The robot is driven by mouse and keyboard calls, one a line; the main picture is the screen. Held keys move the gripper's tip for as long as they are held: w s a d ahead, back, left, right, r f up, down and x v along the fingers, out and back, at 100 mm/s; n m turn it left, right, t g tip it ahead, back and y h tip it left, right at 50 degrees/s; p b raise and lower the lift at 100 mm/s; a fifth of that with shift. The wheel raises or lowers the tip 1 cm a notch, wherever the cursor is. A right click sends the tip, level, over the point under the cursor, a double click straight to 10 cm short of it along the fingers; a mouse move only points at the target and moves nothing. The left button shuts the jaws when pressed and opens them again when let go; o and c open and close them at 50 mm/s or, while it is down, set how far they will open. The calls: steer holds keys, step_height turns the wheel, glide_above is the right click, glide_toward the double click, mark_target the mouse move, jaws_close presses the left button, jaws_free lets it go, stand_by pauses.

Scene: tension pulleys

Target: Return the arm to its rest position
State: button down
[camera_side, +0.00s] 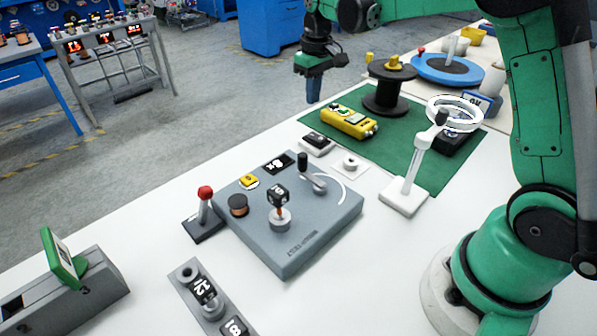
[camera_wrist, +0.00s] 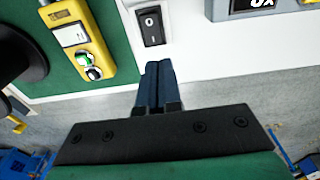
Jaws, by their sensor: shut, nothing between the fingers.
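My gripper (camera_side: 314,90) hangs in the air with its fingers pointing down, at the back of the white table. In the wrist view its two dark blue fingers (camera_wrist: 158,85) lie together, shut and empty. In that view a black rocker switch (camera_wrist: 151,26) on a white plate lies just beyond the fingertips. A yellow device (camera_wrist: 80,38) with round knobs lies to their left. In the side view the yellow device (camera_side: 348,121) lies on a green mat, below and to the right of my gripper, apart from it.
A grey test box (camera_side: 320,225) with knobs and a lever sits mid-table. A red-knobbed lever (camera_side: 204,212) stands beside it. A black spool (camera_side: 390,95), a blue disc (camera_side: 430,75) and a white stand (camera_side: 405,196) stand to the right. The floor beyond the table's left edge is open.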

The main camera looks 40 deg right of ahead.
steer(key=s+a+r+t, duration=0.2)
steer(key=s+a+t, duration=0.4)
steer(key=s, duration=0.8)
steer(key=a, duration=0.3)
steer(key=shift+s+a+r+t, duration=0.15)
steer(key=shift+s+r+t, duration=0.05)
steer(key=shift+s+t, duration=0.1)
